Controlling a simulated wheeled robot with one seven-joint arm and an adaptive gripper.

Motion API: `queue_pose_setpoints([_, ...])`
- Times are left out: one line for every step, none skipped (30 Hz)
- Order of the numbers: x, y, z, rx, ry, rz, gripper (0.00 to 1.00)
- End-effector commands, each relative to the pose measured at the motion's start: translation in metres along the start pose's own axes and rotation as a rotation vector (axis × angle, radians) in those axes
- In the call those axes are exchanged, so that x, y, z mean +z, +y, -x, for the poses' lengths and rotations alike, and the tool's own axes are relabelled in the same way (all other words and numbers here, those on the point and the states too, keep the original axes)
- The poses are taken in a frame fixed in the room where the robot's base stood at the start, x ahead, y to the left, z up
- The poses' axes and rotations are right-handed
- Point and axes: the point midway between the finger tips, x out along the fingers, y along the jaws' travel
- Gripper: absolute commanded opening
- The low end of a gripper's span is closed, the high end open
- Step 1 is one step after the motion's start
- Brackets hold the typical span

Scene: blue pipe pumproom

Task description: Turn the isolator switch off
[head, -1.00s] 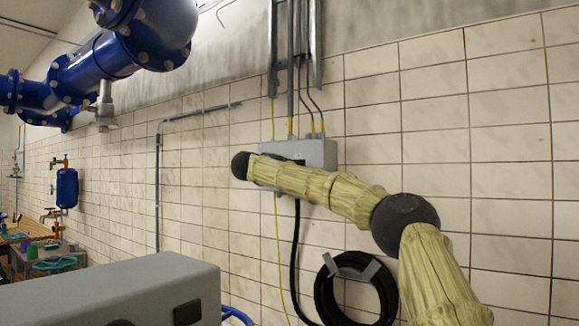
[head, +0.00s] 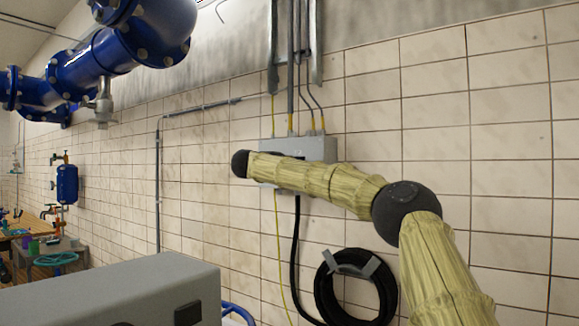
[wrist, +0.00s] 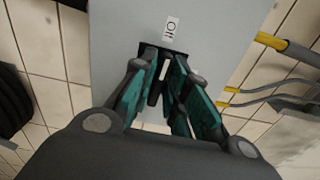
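The isolator is a grey box (head: 318,149) on the tiled wall, partly hidden behind my arm in the head view. In the wrist view the box face (wrist: 125,25) fills the upper middle. It carries a white label (wrist: 172,28) with a ring and small letters that seem to read OFF. Below the label is a dark slot. A dark switch handle with a white stripe (wrist: 165,69) shows between the fingers of my gripper (wrist: 166,60). The fingertips are close together at the slot, one on each side of the handle. Whether they press on it is unclear. The head view hides my gripper.
Cables with yellow ends (wrist: 275,42) enter the box at the right of the wrist view. A black cable hangs below the box in the head view. A black hose coil (head: 352,290) hangs lower on the wall. Blue pipes (head: 110,50) run at upper left.

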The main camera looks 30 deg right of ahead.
Motion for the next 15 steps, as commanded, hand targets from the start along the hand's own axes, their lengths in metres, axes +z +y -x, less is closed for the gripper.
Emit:
queue_pose_setpoints([-0.0002, 0.0001, -0.0003, 0.000, 0.000, 0.000, 0.26])
queue_pose_setpoints([-0.0002, 0.0001, -0.0003, 0.000, 0.000, 0.000, 0.32])
queue_pose_setpoints([-0.0002, 0.0001, -0.0003, 0.000, 0.000, 0.000, 0.32])
queue_pose_setpoints([-0.0001, 0.0002, -0.0003, 0.000, 0.000, 0.000, 0.32])
queue_pose_setpoints([-0.0001, 0.0002, -0.0003, 0.000, 0.000, 0.000, 0.32])
queue_pose_setpoints([-0.0001, 0.0002, -0.0003, 0.000, 0.000, 0.000, 0.32])
queue_pose_setpoints([-0.0001, 0.0002, -0.0002, 0.000, 0.000, 0.000, 0.32])
queue_pose_setpoints([-0.0001, 0.0003, -0.0002, 0.000, 0.000, 0.000, 0.32])
queue_pose_setpoints([-0.0001, 0.0003, -0.0002, 0.000, 0.000, 0.000, 0.32])
queue_pose_setpoints([0.0000, 0.0002, -0.0001, 0.000, 0.000, 0.000, 0.32])
queue_pose_setpoints([0.0000, 0.0003, 0.0001, 0.000, 0.000, 0.000, 0.32])
queue_pose_setpoints([0.0001, 0.0002, 0.0009, 0.000, 0.000, 0.000, 0.32])
queue_pose_setpoints([0.0002, 0.0001, 0.0020, 0.000, -0.001, 0.000, 0.32])
queue_pose_setpoints([0.0004, 0.0000, 0.0036, 0.000, -0.001, 0.000, 0.32])
queue_pose_setpoints([0.0005, -0.0003, 0.0065, 0.000, -0.002, 0.000, 0.32])
